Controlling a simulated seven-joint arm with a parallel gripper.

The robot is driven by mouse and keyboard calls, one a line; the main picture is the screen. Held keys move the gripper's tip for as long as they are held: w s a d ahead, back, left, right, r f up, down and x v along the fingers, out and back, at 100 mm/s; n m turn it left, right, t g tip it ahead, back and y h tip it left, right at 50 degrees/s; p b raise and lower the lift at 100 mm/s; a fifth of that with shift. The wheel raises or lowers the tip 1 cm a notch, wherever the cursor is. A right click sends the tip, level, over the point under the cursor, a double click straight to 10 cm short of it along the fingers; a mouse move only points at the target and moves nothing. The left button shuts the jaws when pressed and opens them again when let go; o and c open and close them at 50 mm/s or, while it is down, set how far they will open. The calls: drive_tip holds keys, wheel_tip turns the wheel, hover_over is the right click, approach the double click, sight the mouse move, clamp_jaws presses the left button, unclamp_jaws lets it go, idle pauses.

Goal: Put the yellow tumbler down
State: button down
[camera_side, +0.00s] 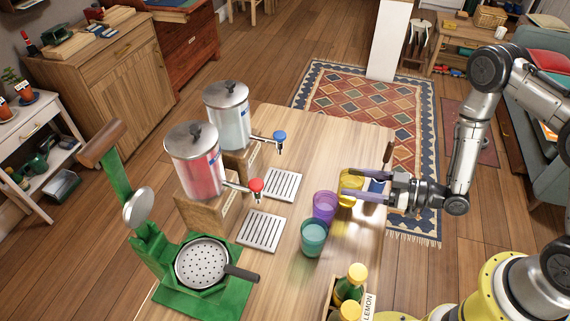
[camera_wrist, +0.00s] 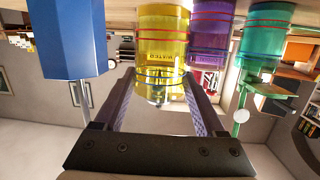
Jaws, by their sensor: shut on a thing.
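The yellow tumbler (camera_side: 347,189) is at the right part of the wooden table, in line with the other tumblers. My gripper (camera_side: 352,182) reaches in from the right, with one finger on each side of it. In the wrist view, which is upside down, the yellow tumbler (camera_wrist: 163,40) stands between the fingertips (camera_wrist: 161,84) and looks upright. The gripper is shut on it. Its base is not clearly seen, so I cannot tell whether it touches the table.
A purple tumbler (camera_side: 324,207) is close beside the yellow one, then a teal tumbler (camera_side: 313,238). A blue object (camera_side: 377,186) is close to my gripper. Two drink dispensers (camera_side: 194,165) with drip trays (camera_side: 262,231), a green press (camera_side: 200,275) and a bottle crate (camera_side: 335,300) also occupy the table.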

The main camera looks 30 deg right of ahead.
drive_tip(key=r+x, duration=0.1)
drive_tip(key=x, duration=1.1)
drive_tip(key=r+x, duration=0.1)
drive_tip(key=x, duration=0.5)
drive_tip(key=shift+w+a+r, duration=0.25)
drive_tip(key=shift+w, duration=0.05)
drive_tip(key=shift+f, duration=0.3)
drive_tip(key=shift+f, duration=0.3)
